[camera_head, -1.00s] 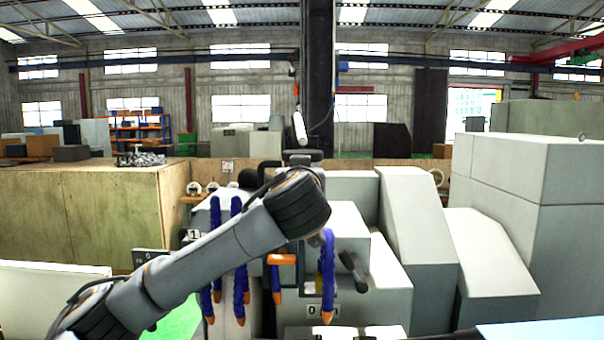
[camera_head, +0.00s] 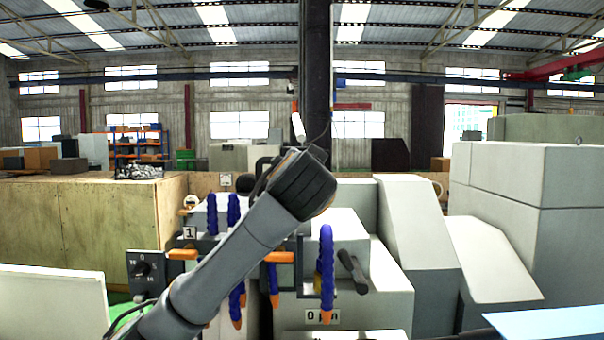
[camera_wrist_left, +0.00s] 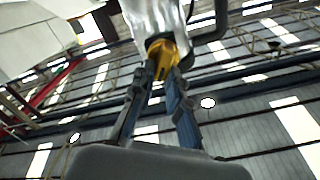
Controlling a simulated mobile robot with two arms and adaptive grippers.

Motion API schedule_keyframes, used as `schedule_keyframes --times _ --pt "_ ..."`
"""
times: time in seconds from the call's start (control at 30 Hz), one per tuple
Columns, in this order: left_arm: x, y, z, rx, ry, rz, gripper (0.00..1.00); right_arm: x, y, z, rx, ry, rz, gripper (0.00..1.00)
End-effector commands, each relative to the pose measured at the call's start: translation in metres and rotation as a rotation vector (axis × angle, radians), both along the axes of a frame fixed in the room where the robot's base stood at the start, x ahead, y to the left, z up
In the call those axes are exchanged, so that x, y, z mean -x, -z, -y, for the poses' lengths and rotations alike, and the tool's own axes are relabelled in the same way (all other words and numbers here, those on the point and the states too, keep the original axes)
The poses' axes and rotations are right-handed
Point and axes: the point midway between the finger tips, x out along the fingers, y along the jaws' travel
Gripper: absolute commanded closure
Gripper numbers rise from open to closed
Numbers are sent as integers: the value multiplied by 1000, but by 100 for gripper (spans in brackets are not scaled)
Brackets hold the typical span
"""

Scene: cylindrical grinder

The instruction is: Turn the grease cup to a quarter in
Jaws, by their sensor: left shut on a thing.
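In the left wrist view, a yellow grease cup (camera_wrist_left: 161,50) sits below a shiny metal part (camera_wrist_left: 152,18). The two fingers of my left gripper (camera_wrist_left: 165,75) reach up to it and are shut on it, one on each side. How far the cup is turned cannot be read. In the head view my left arm crosses the front of the grinder (camera_head: 345,235) and hides its own gripper and the cup. My right gripper is in neither view.
Blue hoses with orange tips (camera_head: 326,262) hang close to my left arm. A black dial panel (camera_head: 143,270) stands at the left, beside a white panel (camera_head: 50,300). A dark lever (camera_head: 352,272) juts out right of the hoses. Grey housings (camera_head: 415,235) fill the right.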

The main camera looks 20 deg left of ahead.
Motion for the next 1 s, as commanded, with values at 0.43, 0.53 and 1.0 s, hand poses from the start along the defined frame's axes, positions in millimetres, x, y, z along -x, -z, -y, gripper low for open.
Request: schedule_keyframes --times 0.43,0.53,1.0 --pt "-1 4 5 -410 2 -117 100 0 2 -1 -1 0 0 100" --pt "-1 5 6 -502 2 -144 100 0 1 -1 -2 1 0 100" --pt "-2 10 7 -842 4 -242 100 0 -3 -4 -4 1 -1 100"
